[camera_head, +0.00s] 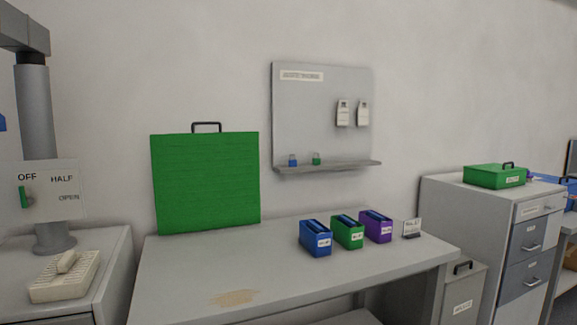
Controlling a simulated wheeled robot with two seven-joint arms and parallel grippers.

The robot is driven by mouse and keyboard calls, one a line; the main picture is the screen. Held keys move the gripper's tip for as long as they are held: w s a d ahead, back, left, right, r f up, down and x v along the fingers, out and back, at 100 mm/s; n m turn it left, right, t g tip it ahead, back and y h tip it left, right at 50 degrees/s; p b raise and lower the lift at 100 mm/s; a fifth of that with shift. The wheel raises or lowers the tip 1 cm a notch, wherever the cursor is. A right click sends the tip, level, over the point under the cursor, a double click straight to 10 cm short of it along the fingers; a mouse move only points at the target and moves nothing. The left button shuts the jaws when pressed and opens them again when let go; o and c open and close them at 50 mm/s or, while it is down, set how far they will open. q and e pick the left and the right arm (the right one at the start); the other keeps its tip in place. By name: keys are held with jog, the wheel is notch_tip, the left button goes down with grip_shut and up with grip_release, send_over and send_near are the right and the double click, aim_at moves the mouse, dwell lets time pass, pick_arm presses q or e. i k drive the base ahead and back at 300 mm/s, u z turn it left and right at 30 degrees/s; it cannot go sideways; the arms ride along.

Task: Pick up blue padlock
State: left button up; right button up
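A small blue padlock (292,161) stands on the narrow ledge at the bottom of the grey wall board (322,100), toward its left end. A similar small green padlock (316,160) stands just to its right on the same ledge. Both are small in view and their shackles are hard to make out. Neither of my grippers is in view.
Below the board is a grey table (270,265) with a green panel (205,182) at its back left. Blue (315,240), green (347,232) and purple (376,227) bins stand at right. The table's middle front is clear. A drawer cabinet (470,215) stands farther right.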

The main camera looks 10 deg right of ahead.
aim_at(291, 162)
jog(key=z, duration=2.5)
jog(key=i, duration=1.55)
jog(key=u, duration=2.4)
